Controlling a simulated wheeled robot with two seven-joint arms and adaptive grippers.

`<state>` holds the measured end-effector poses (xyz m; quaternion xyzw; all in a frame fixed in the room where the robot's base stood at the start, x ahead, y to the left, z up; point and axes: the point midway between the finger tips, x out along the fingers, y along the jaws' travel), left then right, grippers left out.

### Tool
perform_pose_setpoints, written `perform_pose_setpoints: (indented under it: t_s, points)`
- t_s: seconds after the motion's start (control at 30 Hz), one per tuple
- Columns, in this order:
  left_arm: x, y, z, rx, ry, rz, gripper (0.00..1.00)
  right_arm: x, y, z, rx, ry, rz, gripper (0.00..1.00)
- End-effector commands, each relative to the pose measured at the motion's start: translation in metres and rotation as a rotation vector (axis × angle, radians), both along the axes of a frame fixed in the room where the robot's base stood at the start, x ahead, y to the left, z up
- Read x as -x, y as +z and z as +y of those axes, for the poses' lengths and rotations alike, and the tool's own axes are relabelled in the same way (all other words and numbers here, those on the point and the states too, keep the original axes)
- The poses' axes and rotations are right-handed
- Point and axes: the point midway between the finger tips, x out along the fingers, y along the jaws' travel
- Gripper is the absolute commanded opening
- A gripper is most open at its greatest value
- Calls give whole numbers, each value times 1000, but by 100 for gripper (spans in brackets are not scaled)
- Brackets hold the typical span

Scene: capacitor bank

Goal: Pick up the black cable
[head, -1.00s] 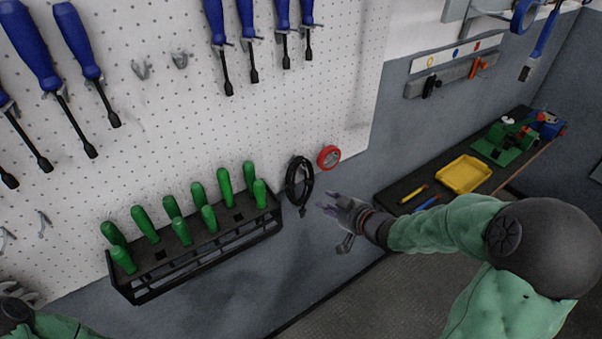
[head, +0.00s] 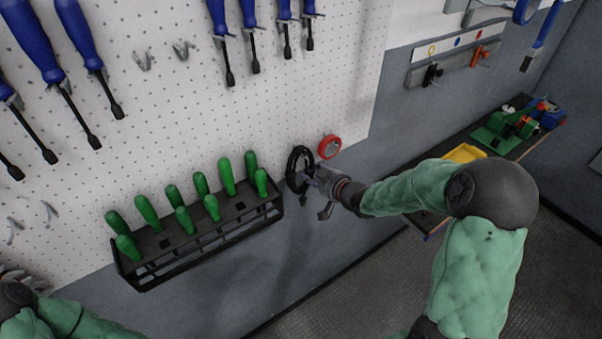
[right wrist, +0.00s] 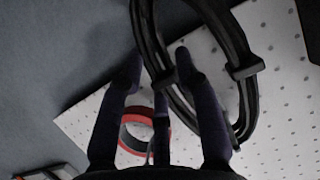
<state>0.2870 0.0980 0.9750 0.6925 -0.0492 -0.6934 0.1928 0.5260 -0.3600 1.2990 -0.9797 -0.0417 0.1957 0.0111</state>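The black cable (head: 298,160) is a coiled loop hanging on the white pegboard, right of the rack of green-handled tools. My right gripper (head: 311,177) is at the loop's lower right side. In the right wrist view the cable (right wrist: 238,70) crosses just ahead of the fingertips, and one side of the loop appears between the spread fingers (right wrist: 158,62). The fingers look open; whether they touch the cable I cannot tell. My left gripper (head: 12,277) shows only in part at the left edge, and its fingers are unclear.
A red tape roll (head: 329,146) hangs right of the cable, and the black rack (head: 205,236) with several green handles is close on its left. Blue screwdrivers (head: 247,40) hang above. A bench with a yellow tray (head: 464,153) stands at the right, partly behind my arm.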

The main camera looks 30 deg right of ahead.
Motion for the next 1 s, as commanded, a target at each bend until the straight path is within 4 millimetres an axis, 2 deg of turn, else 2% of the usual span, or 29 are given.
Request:
perform_pose_setpoints:
  t_s: [0.13, 0.37, 0.4, 0.5, 0.53, 1.0]
  points:
    - [0, 1, 0, 0, 0, 0, 40, -11, -6, 1, -1, 0, 1, 34]
    - [0, 1, 0, 0, 0, 0, 40, -12, -6, 1, 0, 0, 0, 34]
    - [0, 1, 0, 0, 0, 0, 40, -12, -6, 1, 0, 0, 0, 31]
    - [0, 1, 0, 0, 0, 0, 40, -12, -6, 1, 0, 0, 0, 3]
    - [0, 1, 0, 0, 0, 0, 40, -12, -6, 1, 0, 0, 0, 0]
    - [0, -2, 0, 0, 0, 0, 40, -10, 0, 1, 2, 1, -3, 0]
